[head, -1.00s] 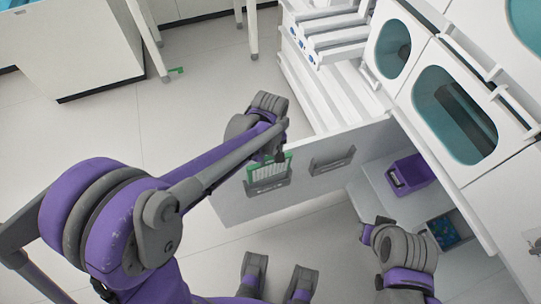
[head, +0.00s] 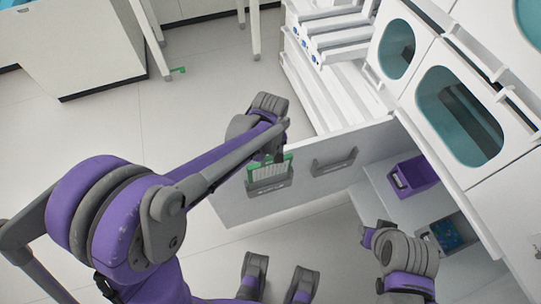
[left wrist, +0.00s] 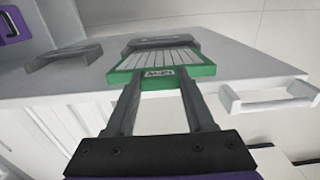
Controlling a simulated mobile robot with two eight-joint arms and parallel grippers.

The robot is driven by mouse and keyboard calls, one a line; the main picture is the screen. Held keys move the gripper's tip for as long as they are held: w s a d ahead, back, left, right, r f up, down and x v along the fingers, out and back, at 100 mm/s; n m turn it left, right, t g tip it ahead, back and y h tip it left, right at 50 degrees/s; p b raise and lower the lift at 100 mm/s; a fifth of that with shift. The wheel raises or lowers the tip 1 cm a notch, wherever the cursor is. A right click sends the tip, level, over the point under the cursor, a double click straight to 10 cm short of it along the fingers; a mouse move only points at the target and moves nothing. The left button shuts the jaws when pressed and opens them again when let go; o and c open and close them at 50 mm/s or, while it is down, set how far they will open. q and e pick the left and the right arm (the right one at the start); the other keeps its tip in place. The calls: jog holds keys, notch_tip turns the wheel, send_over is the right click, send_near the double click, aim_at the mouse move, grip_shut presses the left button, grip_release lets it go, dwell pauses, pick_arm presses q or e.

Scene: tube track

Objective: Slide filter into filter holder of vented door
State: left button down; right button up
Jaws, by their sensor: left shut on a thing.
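The filter (head: 268,173) has a green frame and a pale ribbed middle. My left gripper (head: 279,157) is shut on its upper edge; in the left wrist view the two fingers meet the green edge of the filter (left wrist: 165,62). The filter's lower part is at a grey filter holder (head: 270,187) on the vented door (head: 310,185), and the holder hides its lower end. How deep it sits is unclear. The holder (left wrist: 160,42) also shows beyond the filter in the left wrist view. My right gripper (head: 372,236) hangs apart at lower right; its fingers are unclear.
A second grey holder (head: 335,162), seemingly empty, is to the right on the same door. A purple bin (head: 414,176) stands right of the door. A white cabinet with windowed doors (head: 460,115) fills the right side.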

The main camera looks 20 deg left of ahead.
aim_at(270, 171)
pick_arm(q)
jog(key=shift+f, duration=0.2)
jog(key=shift+f+b, duration=1)
jog(key=shift+f, duration=0.35)
jog(key=shift+f+b, duration=0.55)
jog(key=shift+f, duration=0.25)
jog(key=shift+f+b, duration=0.5)
jog(key=shift+f, duration=0.1)
jog(key=shift+f+b, duration=1.1)
jog(key=shift+f, duration=0.55)
